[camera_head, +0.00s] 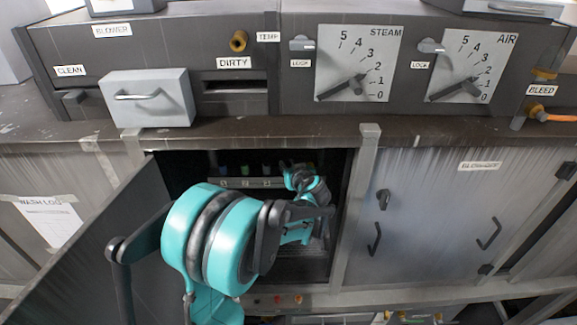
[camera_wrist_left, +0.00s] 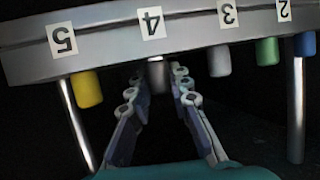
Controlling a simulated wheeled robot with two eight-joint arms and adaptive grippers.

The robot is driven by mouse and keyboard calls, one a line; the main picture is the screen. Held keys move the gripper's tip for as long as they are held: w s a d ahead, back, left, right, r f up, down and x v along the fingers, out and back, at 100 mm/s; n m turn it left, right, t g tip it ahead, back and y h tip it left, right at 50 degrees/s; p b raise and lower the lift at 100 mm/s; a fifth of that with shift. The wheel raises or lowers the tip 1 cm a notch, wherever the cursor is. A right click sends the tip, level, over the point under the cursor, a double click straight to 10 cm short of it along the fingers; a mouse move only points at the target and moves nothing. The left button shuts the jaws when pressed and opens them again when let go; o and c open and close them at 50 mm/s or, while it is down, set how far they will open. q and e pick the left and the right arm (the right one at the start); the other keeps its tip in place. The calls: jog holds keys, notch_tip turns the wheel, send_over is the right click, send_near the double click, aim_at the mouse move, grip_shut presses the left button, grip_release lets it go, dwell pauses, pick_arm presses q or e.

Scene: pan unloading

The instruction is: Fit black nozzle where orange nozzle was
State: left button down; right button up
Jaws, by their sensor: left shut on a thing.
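In the left wrist view a rack (camera_wrist_left: 100,30) with number labels fills the top, its numbers upside down. My left gripper (camera_wrist_left: 157,77) has a finger on each side of a grey piece (camera_wrist_left: 157,72) by label 4 and is shut on it. The piece looks still at the rack. In the head view my left arm reaches into the dark open cabinet, where the gripper (camera_head: 305,175) is small and partly hidden by the arm. I cannot make out a clearly black or orange nozzle. My right gripper is not in view.
Yellow (camera_wrist_left: 87,89), grey (camera_wrist_left: 218,61), green (camera_wrist_left: 267,51) and blue (camera_wrist_left: 305,44) pieces sit along the rack. Metal posts (camera_wrist_left: 296,110) flank the gripper. The cabinet's open door (camera_head: 95,240) is at left; a frame post (camera_head: 355,200) bounds the opening at right.

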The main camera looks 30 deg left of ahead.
pick_arm(q)
jog(key=shift+f, duration=0.15)
jog(key=c, duration=1.3)
grip_release()
jog(key=v, duration=1.2)
jog(key=s+d+f+m+h+b, duration=0.3)
jog(key=s+d+f+b, duration=0.1)
jog(key=s+f, duration=0.3)
jog(key=s+d+f+m+g+h+b, duration=0.1)
jog(key=s+d+f+m+h+b, duration=0.2)
jog(key=s+d+f+b, duration=0.2)
jog(key=s+d+f+m+g+h+b, duration=0.1)
jog(key=s+d+f+m+h+b, duration=0.2)
jog(key=s+f+b, duration=0.5)
jog(key=shift+s+d+f+h, duration=0.15)
jog(key=shift+s+d+f, duration=0.1)
jog(key=shift+f, duration=0.35)
jog(key=shift+s+d+f+h, duration=0.1)
jog(key=shift+d+f, duration=0.15)
jog(key=shift+f, duration=0.35)
jog(key=shift+s+d+f+h, duration=0.15)
jog(key=shift+s+d+f, duration=0.1)
jog(key=shift+f, duration=0.35)
